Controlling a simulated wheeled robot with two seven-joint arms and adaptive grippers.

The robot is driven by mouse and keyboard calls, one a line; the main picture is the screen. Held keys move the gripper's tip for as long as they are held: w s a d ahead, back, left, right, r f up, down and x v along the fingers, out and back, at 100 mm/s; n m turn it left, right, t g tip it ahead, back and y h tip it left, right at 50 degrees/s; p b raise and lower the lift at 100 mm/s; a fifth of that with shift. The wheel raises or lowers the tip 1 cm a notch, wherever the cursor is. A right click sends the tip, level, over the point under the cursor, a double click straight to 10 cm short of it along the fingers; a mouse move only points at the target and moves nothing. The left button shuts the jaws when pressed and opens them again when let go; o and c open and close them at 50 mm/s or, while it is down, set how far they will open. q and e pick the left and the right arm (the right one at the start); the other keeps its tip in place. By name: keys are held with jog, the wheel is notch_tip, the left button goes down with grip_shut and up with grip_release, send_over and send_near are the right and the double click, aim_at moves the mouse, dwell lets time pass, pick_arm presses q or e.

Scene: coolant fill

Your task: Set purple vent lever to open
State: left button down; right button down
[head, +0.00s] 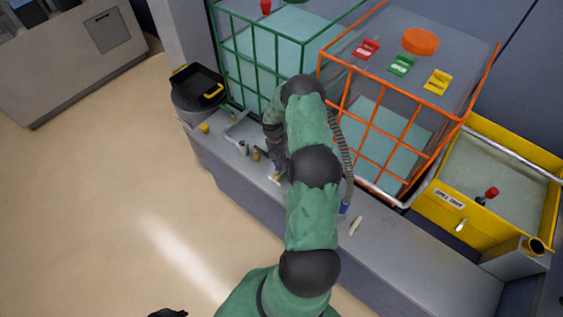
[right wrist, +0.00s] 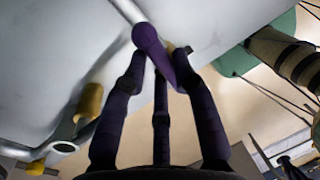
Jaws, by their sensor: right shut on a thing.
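The purple vent lever (right wrist: 150,38) shows in the right wrist view, with a round end and an arm that runs down between my fingers. My right gripper (right wrist: 165,75) is shut on it, its dark fingers on both sides of the lever. In the head view my right gripper (head: 276,163) is at the front ledge below the cages, mostly hidden by my green arm. The lever is barely visible there, and its setting cannot be read. A dark shape at the bottom edge, perhaps my left gripper (head: 167,313), is cut off.
Brass fittings (head: 256,155) stand on the grey ledge (head: 420,265) left of my right gripper. Behind are a green cage (head: 256,75), an orange cage (head: 372,150) and a yellow tank (head: 450,215). A black bin (head: 197,84) stands left. The floor is clear.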

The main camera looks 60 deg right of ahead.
jog(key=shift+w+n, duration=0.15)
jog(key=shift+n, duration=0.35)
jog(key=c, duration=1)
grip_release()
jog(key=r, duration=0.4)
jog(key=w+r, duration=0.1)
jog(key=r, duration=0.3)
jog(key=w+r, duration=0.1)
jog(key=r, duration=0.2)
jog(key=shift+w+r, duration=0.2)
jog(key=shift+r, duration=0.2)
